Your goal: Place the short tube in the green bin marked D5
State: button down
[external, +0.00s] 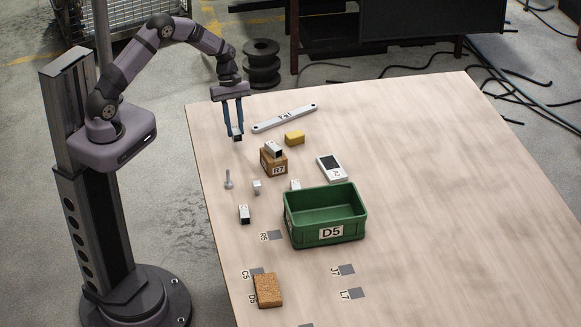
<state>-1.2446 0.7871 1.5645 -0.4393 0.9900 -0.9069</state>
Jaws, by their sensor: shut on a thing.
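My gripper (235,130) has its two blue fingers pointing down near the table's far left edge. It is shut on a small grey square tube piece (237,135), whose dark open end shows; I take it for the short tube. Whether it touches the table is hard to tell. The green bin (331,233) marked D5 stands in the middle of the table, to the right of and nearer the camera than my gripper. The bin's visible inside looks empty.
A wooden block (274,167) marked R7 carries a metal tube (273,149). Another tube (245,214), a bolt (228,180) and small metal pieces lie left of the bin. A long flat bar (284,118), yellow block (295,138) and white device (331,168) lie behind. The right side is clear.

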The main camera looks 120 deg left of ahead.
notch_tip(320, 180, up, 6)
jog(key=shift+f, duration=0.1)
jog(key=w+d+f+m+g+h, duration=0.1)
jog(key=w+d+m+g, duration=0.2)
jog(key=w+d+m, duration=0.65)
jog(key=w+d+f+m+g, duration=0.15)
jog(key=w+d+m, duration=0.4)
jog(key=d, duration=0.75)
jog(key=d+m+g+y, duration=0.35)
jog(key=d+m, duration=1.05)
jog(key=d, duration=1.1)
notch_tip(320, 180, up, 4)
jog(key=m+t+y+b, duration=0.4)
jog(key=m+t+b, duration=0.6)
jog(key=m, duration=1.6)
send_over(305, 221)
jog(key=s+d+b, duration=0.1)
jog(key=b, duration=0.1)
jog(key=g, duration=0.2)
jog(key=shift+s+d+f+b, duration=0.1)
jog(key=shift+f+b, duration=0.4)
jog(key=shift+f, duration=1.95)
jog(key=shift+s+f+b, duration=0.1)
jog(key=shift+f+b, duration=0.35)
jog(key=shift+f, duration=1.95)
jog(key=shift+f, duration=0.1)
